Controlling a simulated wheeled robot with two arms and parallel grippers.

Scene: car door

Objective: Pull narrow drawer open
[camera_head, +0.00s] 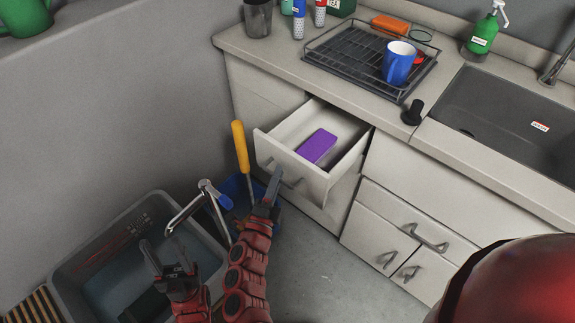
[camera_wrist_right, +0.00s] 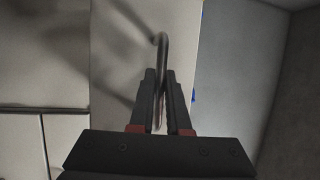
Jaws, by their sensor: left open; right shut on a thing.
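The narrow drawer (camera_head: 288,155) is pulled out of the white cabinet and stands open, with a purple box (camera_head: 317,146) inside. My right gripper (camera_head: 273,187) is at the drawer front, shut on its dark curved handle (camera_wrist_right: 162,50). In the right wrist view the handle's bar runs down between the two fingers of the right gripper (camera_wrist_right: 160,95). The gripper covers part of the handle in the head view. My left gripper (camera_head: 167,254) is open and empty, over the grey bin, apart from the drawer.
A grey bin (camera_head: 75,270) and a blue bin (camera_head: 236,188) with a yellow-handled tool (camera_head: 241,148) stand on the floor at left. The counter above holds a dish rack (camera_head: 345,72) with a blue mug (camera_head: 399,62). Bare floor (camera_head: 310,270) lies in front of the cabinet.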

